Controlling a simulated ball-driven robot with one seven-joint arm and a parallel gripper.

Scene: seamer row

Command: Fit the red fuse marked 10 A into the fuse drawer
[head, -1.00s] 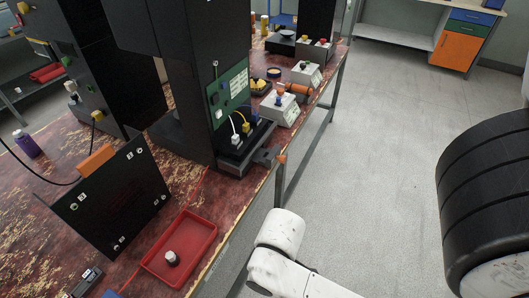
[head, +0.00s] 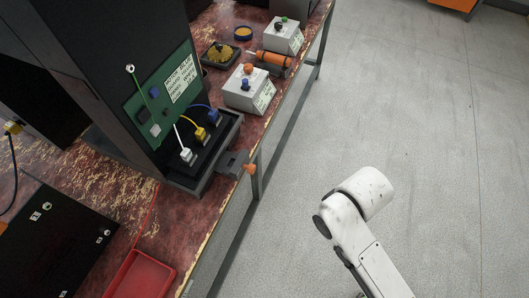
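I cannot pick out a red fuse marked 10 A in the head view. A dark grey block (head: 232,163) juts out at the bench edge, in front of the black machine's base tray. I cannot tell whether it is the fuse drawer. A small orange piece (head: 249,168) sits beside it at the edge. My white arm shows at the lower right, over the floor and away from the bench. My gripper is not in view.
The black machine (head: 85,45) carries a green board (head: 163,97) with white, yellow and blue plugs below. Control boxes (head: 246,92) (head: 283,39) and an orange-handled tool (head: 270,58) line the bench edge. A red tray (head: 140,277) lies at the front. The floor (head: 420,120) at right is clear.

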